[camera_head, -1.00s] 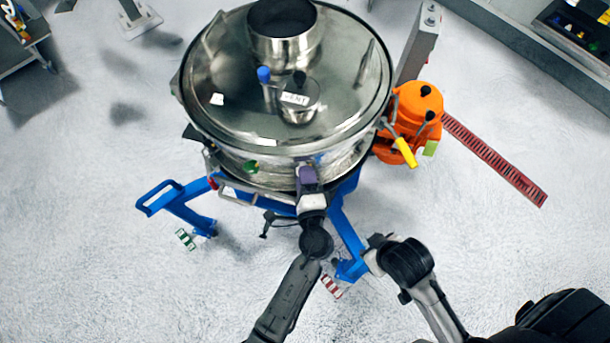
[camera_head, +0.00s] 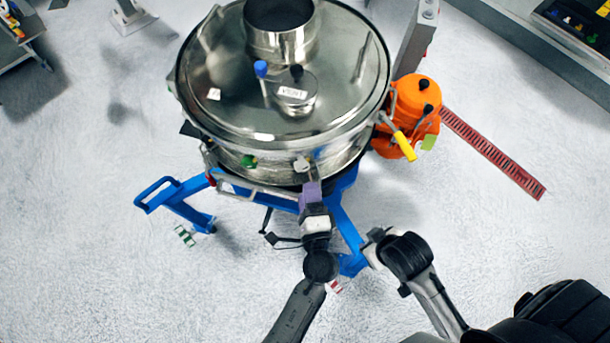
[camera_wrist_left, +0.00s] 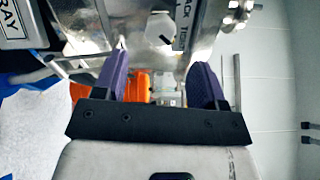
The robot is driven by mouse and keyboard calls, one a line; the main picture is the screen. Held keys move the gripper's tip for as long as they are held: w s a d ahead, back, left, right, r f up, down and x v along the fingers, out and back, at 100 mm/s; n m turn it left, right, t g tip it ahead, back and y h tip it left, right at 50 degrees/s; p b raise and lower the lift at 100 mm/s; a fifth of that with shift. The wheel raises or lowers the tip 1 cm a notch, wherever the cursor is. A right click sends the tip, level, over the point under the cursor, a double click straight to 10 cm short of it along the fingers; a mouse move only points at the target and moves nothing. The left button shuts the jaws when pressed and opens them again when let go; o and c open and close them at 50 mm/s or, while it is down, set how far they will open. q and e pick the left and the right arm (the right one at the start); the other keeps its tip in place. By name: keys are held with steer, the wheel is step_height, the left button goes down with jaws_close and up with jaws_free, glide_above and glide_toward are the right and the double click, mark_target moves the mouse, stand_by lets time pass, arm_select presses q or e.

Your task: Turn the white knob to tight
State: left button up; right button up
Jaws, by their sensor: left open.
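The white knob (camera_head: 301,165) sits on the front side of the steel sifter (camera_head: 235,165), just beyond my left gripper (camera_head: 311,184). In the left wrist view the white knob (camera_wrist_left: 160,28) looks faceted, beside a partly readable label (camera_wrist_left: 184,24). My left gripper, with its purple fingers (camera_wrist_left: 162,68), is open and empty. The knob shows above the gap between the fingers, apart from them. My right arm (camera_head: 405,257) is bent at the lower right; its gripper does not show.
A blue frame (camera_head: 180,205) stands under the sifter and sticks out to the left. An orange unit (camera_head: 412,105) with a yellow handle (camera_head: 404,146) is at the sifter's right. A red floor grating (camera_head: 492,155) lies farther right.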

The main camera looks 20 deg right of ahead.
arm_select(q)
steer(key=v, duration=0.7)
steer(key=shift+s+b, duration=0.25)
steer(key=shift+b, duration=0.05)
steer(key=shift+a, duration=0.1)
